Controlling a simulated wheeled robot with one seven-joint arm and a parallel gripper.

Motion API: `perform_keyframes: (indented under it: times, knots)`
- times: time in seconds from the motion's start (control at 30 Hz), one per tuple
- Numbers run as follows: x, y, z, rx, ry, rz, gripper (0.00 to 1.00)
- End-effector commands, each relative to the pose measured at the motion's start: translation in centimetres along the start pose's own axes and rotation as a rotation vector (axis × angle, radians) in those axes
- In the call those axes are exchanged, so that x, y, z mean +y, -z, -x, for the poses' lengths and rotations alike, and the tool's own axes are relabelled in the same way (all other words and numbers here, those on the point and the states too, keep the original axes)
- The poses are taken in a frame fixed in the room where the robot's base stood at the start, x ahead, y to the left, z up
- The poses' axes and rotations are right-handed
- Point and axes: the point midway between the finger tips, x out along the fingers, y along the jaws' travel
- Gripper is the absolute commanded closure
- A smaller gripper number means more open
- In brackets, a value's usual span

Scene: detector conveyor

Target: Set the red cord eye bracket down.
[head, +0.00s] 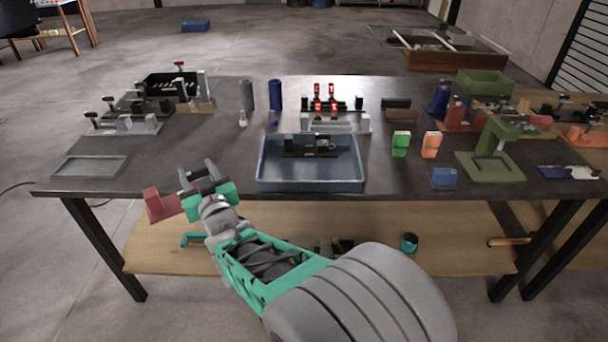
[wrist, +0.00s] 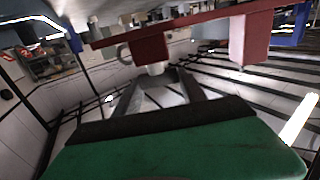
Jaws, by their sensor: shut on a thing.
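The red cord eye bracket (head: 158,206) is in my gripper (head: 203,178) at the table's front left edge. In the head view part of it shows left of the gripper, and the rest is hidden behind the gripper. In the wrist view the bracket (wrist: 150,48) spans the top as a red plate with blocks and a ring-like eye. The fingers (wrist: 165,78) meet at a small pale part under its middle block. I cannot tell whether the bracket touches the table.
A shallow grey tray (head: 90,167) lies on the table's left end. A blue bin (head: 310,184) holding a dark part stands at front centre. Grey and black fixtures (head: 125,124) stand behind the tray. The dark tabletop (head: 205,145) is bare between tray and bin.

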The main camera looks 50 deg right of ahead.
Motion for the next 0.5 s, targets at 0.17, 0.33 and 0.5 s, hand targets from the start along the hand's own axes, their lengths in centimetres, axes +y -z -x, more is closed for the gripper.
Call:
perform_keyframes:
  times: [0.17, 0.33, 0.5]
  knots:
    - [11.0, 0.7, -1.0, 0.004, -0.251, -0.005, 1.0]
    - [18.6, 2.1, 0.2, 0.003, -0.428, -0.019, 1.0]
    - [21.8, 2.8, 1.1, 0.002, -0.496, -0.028, 1.0]
